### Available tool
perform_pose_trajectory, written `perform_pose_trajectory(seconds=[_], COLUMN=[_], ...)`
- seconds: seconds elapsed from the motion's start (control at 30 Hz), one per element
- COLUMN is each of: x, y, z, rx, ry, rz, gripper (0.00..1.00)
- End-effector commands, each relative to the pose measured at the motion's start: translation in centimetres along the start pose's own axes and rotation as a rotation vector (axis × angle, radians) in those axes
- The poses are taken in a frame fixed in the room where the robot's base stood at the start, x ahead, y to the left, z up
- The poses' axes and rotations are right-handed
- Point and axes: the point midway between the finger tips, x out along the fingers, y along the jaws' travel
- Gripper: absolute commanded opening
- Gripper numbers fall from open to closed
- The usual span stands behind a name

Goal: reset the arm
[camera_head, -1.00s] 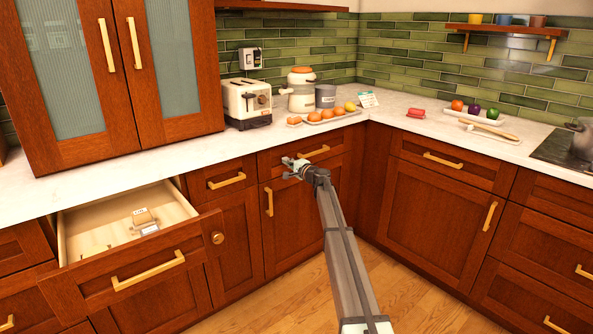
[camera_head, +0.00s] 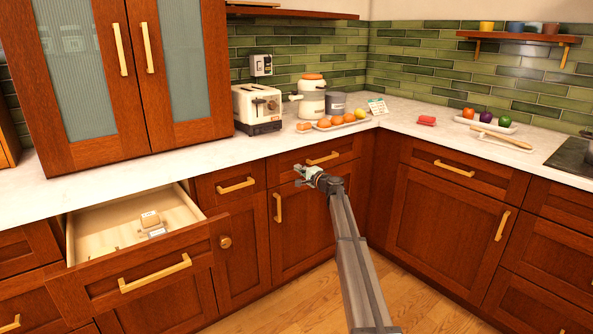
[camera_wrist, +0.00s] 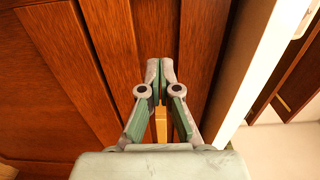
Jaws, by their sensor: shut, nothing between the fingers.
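My gripper (camera_head: 300,174) is at the end of my outstretched arm, in front of the wooden cabinet fronts near the middle of the head view. In the wrist view its two fingers (camera_wrist: 160,72) are shut with their tips together and nothing between them. Wood panelling lies beyond the fingertips, and a brass handle (camera_wrist: 162,128) shows behind the fingers. In the head view the gripper appears apart from the fronts and below the countertop edge.
An open drawer (camera_head: 190,199) with a few small items juts out at left. A toaster (camera_head: 257,108), a tray (camera_head: 342,126) of round orange items and a white dish (camera_head: 496,125) of produce stand on the counter (camera_head: 420,118). The floor (camera_head: 270,313) shows clear wood.

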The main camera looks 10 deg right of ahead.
Motion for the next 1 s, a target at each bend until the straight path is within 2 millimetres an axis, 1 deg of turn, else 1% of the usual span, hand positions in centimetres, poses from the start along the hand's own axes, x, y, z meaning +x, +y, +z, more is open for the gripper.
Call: perform_pose_trajectory(seconds=[0.03,0.1,0.3,0.4,0.5,0.6,0.67,0.73,0.77,0.8,0.87,0.9,0.97,1.0], x=[-1.3,-2.9,-7.3,-9.1,-10.3,-11.1,-11.3,-11.7,-12.1,-13.0,-14.4,-15.4,-17.0,-18.1], y=[0.3,0.1,0.1,0.1,0.1,0.1,0.4,1.3,1.9,2.9,5.6,7.8,11.1,13.4], z=[0.3,0.3,0.3,0.3,0.3,0.4,0.9,2.0,2.6,3.9,5.7,6.9,8.8,10.1], rx=[-0.001,-0.001,-0.001,-0.001,-0.001,-0.001,-0.015,-0.055,-0.078,-0.112,-0.155,-0.176,-0.205,-0.22], ry=[0.0,0.0,0.0,0.0,-0.001,-0.012,-0.035,-0.075,-0.095,-0.126,-0.173,-0.203,-0.249,-0.281], rz=[0.0,0.001,0.001,0.002,0.002,0.002,0.015,0.054,0.077,0.116,0.186,0.233,0.306,0.354], gripper=[0.0,0.0,0.0,0.0,0.0,0.0,0.0,0.0,0.0,0.0,0.0,0.0,0.0,0.0])
